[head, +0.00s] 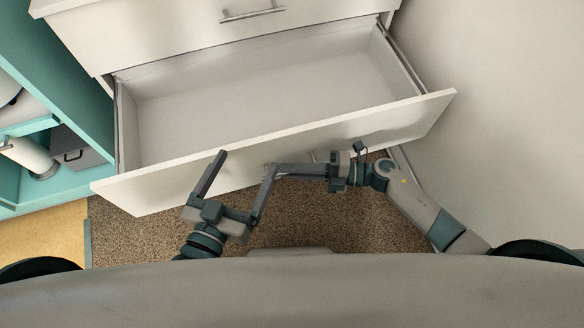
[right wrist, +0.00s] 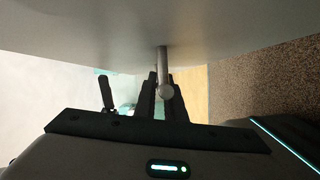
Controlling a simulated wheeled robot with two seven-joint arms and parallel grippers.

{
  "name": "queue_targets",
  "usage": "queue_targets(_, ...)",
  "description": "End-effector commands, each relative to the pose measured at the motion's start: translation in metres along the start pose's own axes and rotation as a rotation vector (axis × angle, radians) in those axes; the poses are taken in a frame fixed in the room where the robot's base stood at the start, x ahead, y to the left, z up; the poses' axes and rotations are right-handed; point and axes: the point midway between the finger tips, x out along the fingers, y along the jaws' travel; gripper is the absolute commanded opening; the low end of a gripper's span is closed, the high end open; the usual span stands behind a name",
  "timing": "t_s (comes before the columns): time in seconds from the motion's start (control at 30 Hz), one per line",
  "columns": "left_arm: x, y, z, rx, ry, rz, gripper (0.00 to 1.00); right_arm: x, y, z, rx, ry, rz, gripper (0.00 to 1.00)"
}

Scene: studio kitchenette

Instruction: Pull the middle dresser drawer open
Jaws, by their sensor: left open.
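The dresser's middle drawer (head: 270,145) is pulled well out in the head view, below a closed drawer, and its inside is empty. Its metal bar handle (right wrist: 163,65) shows in the right wrist view and is mostly hidden in the head view. My right gripper (head: 280,170) reaches in from the right along the drawer front; its fingers (right wrist: 160,88) are close together around the handle in the right wrist view. My left gripper (head: 246,160) is open and empty in front of the drawer front, its fingers apart.
The closed upper drawer (head: 170,25) has its own bar handle (head: 252,13). A teal shelf unit (head: 85,178) stands at the left and a pale wall (head: 500,110) at the right. Brown carpet (head: 330,220) lies between the drawer and my base.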

Motion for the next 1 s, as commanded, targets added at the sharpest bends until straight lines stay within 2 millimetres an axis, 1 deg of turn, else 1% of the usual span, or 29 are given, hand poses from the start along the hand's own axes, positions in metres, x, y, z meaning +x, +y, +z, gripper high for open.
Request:
queue_targets(0.03, 0.000, 0.000, 0.000, 0.000, 0.001, 0.000, 0.86, -0.001, -0.001, 0.001, -0.001, -0.003, -0.002, 0.21)
queue_targets(0.07, 0.000, 0.000, 0.000, 0.000, 0.001, 0.000, 0.86, -0.001, -0.001, 0.001, 0.000, -0.002, -0.002, 0.28)
queue_targets(0.4, 0.000, 0.000, -0.001, 0.000, 0.003, 0.001, 0.86, -0.001, 0.000, 0.000, 0.000, -0.001, 0.000, 0.28)
queue_targets(0.57, 0.000, 0.000, -0.001, 0.001, 0.002, 0.001, 0.86, -0.007, 0.000, 0.000, 0.001, -0.001, -0.001, 0.28)
queue_targets(0.67, 0.000, 0.000, -0.001, 0.000, -0.001, 0.001, 0.86, -0.017, -0.001, 0.000, 0.001, -0.001, -0.002, 0.28)
queue_targets(0.77, 0.000, 0.000, 0.000, 0.000, -0.006, 0.000, 0.86, -0.031, 0.000, 0.000, 0.002, -0.001, -0.002, 0.28)
queue_targets(1.0, 0.000, -0.001, 0.004, 0.000, -0.020, -0.001, 0.86, -0.076, -0.001, 0.001, 0.002, -0.003, -0.003, 0.28)
